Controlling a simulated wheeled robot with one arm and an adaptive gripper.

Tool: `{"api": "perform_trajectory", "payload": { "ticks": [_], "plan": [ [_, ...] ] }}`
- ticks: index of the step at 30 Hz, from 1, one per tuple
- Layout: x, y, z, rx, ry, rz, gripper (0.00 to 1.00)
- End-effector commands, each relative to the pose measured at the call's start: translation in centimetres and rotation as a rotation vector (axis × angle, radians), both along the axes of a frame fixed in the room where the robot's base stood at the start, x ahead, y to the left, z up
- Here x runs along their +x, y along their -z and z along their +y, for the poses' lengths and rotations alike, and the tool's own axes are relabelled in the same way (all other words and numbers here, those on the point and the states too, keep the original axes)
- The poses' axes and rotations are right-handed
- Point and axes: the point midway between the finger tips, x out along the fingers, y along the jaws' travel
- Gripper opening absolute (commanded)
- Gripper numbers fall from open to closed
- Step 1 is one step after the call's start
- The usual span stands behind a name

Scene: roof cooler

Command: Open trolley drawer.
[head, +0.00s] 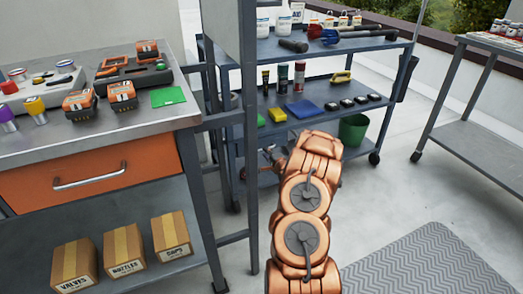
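An orange drawer (92,180) with a silver bar handle (90,180) sits under the steel top of the trolley (150,125) at the left. The drawer front is flush with the frame, so it looks shut. My orange arm rises from the bottom middle, right of the trolley. My gripper (272,157) is at the arm's far end, in front of the blue shelf cart and well right of the drawer handle. The arm mostly hides the gripper; its fingers cannot be made out clearly, and nothing is seen in it.
Boxes (122,248) stand on the trolley's lower shelf. A dark upright post (249,120) and ladder-like rails stand between the trolley and my arm. The blue shelf cart (300,102) holds bottles and tools. A grey mat (425,265) lies at the lower right; the floor around it is clear.

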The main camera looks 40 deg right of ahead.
Motion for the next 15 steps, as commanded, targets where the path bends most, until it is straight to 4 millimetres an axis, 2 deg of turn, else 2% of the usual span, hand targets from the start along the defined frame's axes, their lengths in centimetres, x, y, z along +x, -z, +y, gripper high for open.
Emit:
{"api": "perform_trajectory", "payload": {
  "ticks": [7, 15],
  "plan": [
    [2.8, 1.0, -1.0, 0.0, 0.001, 0.002, 0.21],
    [4.5, 1.1, -1.8, -0.002, 0.003, 0.001, 0.21]
  ]
}}
